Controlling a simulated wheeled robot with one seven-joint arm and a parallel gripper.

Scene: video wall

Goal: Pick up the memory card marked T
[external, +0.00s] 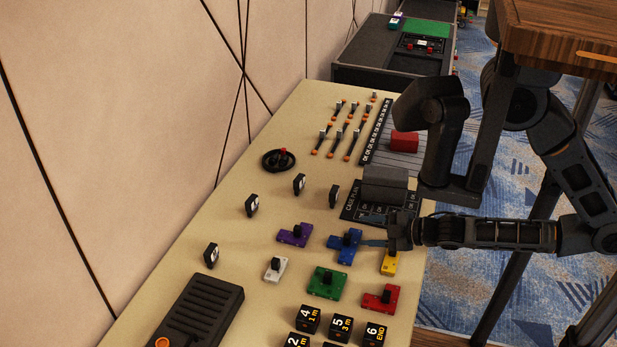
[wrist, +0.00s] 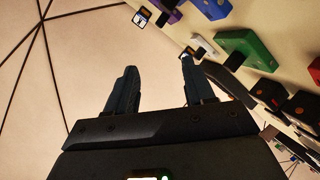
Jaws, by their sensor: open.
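Several small black memory cards with white labels stand on the beige table: a far card (external: 299,183), a right card (external: 333,195), a left card (external: 252,205) and a near card (external: 211,255). Their letters are too small to read, so I cannot tell which is marked T. One card shows beyond my fingers in the wrist view (wrist: 142,18). My gripper (external: 368,231) is open and empty, above the blue and yellow blocks and right of the cards. Its two fingers are apart in the wrist view (wrist: 158,66).
Knobbed blocks lie nearby: purple (external: 294,235), blue (external: 345,247), white (external: 276,269), green (external: 326,283), yellow (external: 389,264) and red (external: 381,299). A dark console (external: 199,314) and black numbered cubes (external: 340,326) are nearer. A wall (external: 120,130) borders the left.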

